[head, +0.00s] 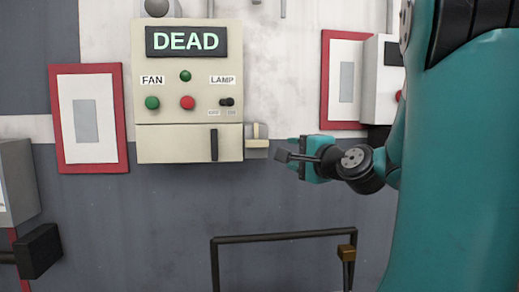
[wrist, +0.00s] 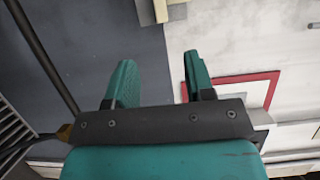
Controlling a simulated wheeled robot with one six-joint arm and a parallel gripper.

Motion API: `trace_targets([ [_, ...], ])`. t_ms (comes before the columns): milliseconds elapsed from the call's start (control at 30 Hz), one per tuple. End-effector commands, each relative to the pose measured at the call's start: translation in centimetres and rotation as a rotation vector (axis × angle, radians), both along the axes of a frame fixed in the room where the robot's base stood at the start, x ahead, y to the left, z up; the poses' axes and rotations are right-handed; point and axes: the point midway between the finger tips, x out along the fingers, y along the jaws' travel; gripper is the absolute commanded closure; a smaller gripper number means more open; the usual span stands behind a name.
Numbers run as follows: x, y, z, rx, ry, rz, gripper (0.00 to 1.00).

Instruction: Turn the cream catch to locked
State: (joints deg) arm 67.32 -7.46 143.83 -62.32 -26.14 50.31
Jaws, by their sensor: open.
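The cream catch (head: 257,142) sits on a small mount at the lower right side of the cream control box (head: 160,147). A cream and grey part, seemingly the same catch (wrist: 161,11), shows at the top edge of the wrist view, partly cut off. My gripper (head: 293,154) is just right of the catch and apart from it. In the wrist view my gripper's teal fingers (wrist: 159,66) are spread with nothing between them.
The box carries a DEAD display (head: 186,41), FAN and LAMP controls, and a black vertical handle (head: 214,145). Red-framed panels flank it at left (head: 88,157) and right (head: 325,122). A dark rail (head: 283,236) stands below, with open wall between.

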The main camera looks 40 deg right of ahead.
Motion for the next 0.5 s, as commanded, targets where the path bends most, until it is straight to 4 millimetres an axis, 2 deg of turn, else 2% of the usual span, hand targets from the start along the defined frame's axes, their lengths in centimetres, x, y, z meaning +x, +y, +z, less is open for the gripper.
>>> trace_targets([
  [167,2.4,-0.4,0.3,0.002,0.003,0.008,0.51],
  [500,10.0,-2.4,0.4,-0.001,0.005,0.007,0.51],
])
